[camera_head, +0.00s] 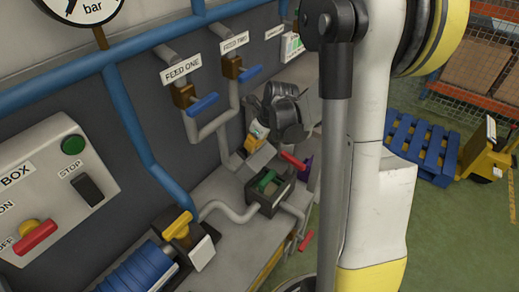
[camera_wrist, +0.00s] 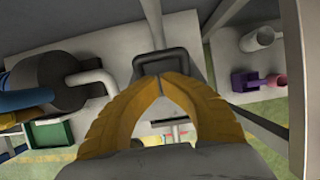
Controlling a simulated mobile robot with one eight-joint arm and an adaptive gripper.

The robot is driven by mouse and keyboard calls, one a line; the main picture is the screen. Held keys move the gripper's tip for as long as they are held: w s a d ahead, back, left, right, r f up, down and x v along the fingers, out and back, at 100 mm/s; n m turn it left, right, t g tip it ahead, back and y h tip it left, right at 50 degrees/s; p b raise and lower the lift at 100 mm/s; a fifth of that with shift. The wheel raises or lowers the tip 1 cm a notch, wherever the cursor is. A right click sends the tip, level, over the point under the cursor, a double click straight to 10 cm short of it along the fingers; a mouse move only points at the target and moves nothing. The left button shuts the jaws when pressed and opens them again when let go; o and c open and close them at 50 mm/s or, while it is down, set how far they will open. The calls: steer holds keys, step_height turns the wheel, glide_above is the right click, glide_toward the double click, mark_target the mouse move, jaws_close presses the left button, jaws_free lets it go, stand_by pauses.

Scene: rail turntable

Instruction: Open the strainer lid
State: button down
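A dark box-shaped fitting with a green handle (camera_head: 268,182) sits in the pipe line on the grey bench; it appears to be the strainer, with its lid looking closed. My gripper (camera_head: 250,147) has dark grey links and yellow fingers, and is above and behind this fitting in the head view, apart from the green handle. In the wrist view, the yellow fingertips (camera_wrist: 160,82) meet, with nothing visible between them. A dark frame-like part (camera_wrist: 160,63) shows just beyond the fingertips; I cannot tell whether it touches them.
Pipes with blue-handled valves (camera_head: 203,104) run down the wall at FEED ONE and FEED TWO. A yellow-handled valve (camera_head: 177,224) and blue coil (camera_head: 138,272) are at the front left. A purple fitting (camera_wrist: 243,82) with a pink handle stands to the right. A blue pallet (camera_head: 420,147) lies beyond.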

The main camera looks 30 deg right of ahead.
steer(key=shift+w+a+f, duration=0.1)
steer(key=shift+w+f, duration=0.05)
steer(key=shift+f, duration=0.05)
steer(key=w+g, duration=0.1)
steer(key=w+a+g, duration=0.1)
steer(key=w, duration=0.1)
steer(key=w+f+h, duration=0.1)
steer(key=w, duration=0.1)
steer(key=shift+a+g+p, duration=0.3)
steer(key=shift+a+g, duration=0.1)
steer(key=shift+s, duration=0.1)
